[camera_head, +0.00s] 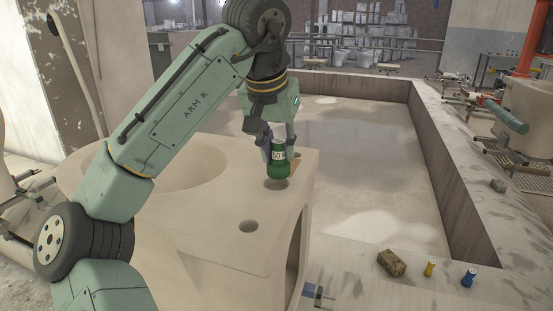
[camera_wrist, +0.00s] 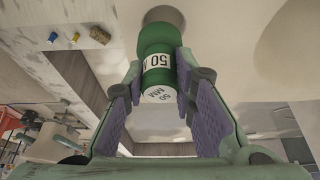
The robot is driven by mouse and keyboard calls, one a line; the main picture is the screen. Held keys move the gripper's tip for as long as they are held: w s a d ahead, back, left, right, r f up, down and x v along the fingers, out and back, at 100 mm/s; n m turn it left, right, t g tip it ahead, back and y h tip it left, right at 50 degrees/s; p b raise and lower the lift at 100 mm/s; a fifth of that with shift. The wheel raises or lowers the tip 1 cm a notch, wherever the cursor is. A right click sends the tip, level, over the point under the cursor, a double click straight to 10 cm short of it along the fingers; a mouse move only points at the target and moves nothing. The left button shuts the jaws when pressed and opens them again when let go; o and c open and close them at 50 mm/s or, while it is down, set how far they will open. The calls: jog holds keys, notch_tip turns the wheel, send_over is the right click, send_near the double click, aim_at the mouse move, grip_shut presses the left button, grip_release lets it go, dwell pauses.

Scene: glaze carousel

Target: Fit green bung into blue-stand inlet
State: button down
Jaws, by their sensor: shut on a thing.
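My gripper (camera_head: 279,153) is shut on the green bung (camera_head: 278,172), which hangs upright with its green end down. The bung is over the flat top of a large cream clay piece (camera_head: 205,210). A dark round opening (camera_head: 268,185) lies under the bung, partly hidden by it; it also shows beyond the bung's end in the wrist view (camera_wrist: 164,14). I cannot tell whether they touch. No blue stand is clearly recognisable; a small blue patch (camera_head: 309,291) shows below the clay piece's right side.
A second round hole (camera_head: 248,226) is open nearer me on the clay piece. A brown sponge (camera_head: 391,262), a yellow bung (camera_head: 429,268) and a blue bung (camera_head: 468,277) stand on the ledge at right. A walled basin (camera_head: 365,150) lies behind.

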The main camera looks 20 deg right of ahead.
aim_at(276, 162)
jog(key=shift+a+f, duration=0.2)
jog(key=shift+f, duration=1.65)
jog(key=c, duration=1.7)
grip_release()
jog(key=shift+o, duration=0.5)
jog(key=shift+w+f, duration=0.15)
jog(key=shift+w, duration=0.05)
jog(key=shift+o, duration=1.3)
jog(key=shift+r, duration=0.3)
